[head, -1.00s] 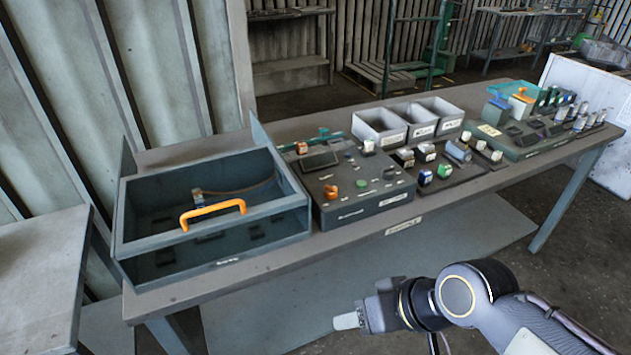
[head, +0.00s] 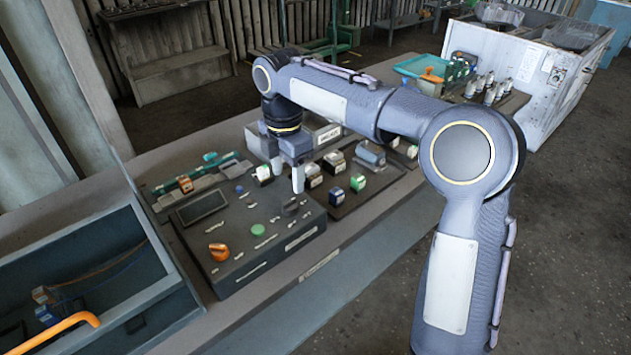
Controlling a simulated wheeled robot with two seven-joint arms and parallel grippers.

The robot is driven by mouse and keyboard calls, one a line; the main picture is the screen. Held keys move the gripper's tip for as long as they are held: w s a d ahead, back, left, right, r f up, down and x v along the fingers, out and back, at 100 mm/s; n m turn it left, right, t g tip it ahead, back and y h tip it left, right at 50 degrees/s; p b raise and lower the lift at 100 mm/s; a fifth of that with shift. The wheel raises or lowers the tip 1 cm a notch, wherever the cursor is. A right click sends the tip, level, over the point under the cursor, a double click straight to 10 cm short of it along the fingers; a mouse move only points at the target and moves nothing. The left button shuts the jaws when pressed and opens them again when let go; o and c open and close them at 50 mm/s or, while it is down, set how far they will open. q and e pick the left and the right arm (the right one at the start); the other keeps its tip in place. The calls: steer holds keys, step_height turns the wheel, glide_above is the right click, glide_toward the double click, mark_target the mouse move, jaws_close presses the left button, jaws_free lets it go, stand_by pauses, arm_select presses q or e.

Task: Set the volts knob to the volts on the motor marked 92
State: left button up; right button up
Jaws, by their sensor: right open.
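The dark control panel (head: 225,271) stands on the table. It has a black screen (head: 202,207), an orange knob (head: 218,251), a green button (head: 258,230) and a dark knob (head: 290,204). The labels are too small to read, so I cannot tell which is the volts knob. My right gripper (head: 287,177) points down, open and empty, over the panel's back right part, close above the dark knob. Several small blocks, perhaps motors, including a green one (head: 357,183) and a blue one (head: 337,195), sit right of the panel. No 92 is legible. My left gripper is not in view.
Grey bins (head: 322,134) stand behind, partly hidden by my right arm. A teal tray (head: 420,66) and several silver cylinders (head: 481,86) are at the table's far end.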

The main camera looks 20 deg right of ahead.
mark_target(289, 201)
steer(key=shift+w+f, duration=0.15)
steer(key=shift+f, duration=3.75)
steer(key=c, duration=1)
steer(key=shift+o, duration=0.2)
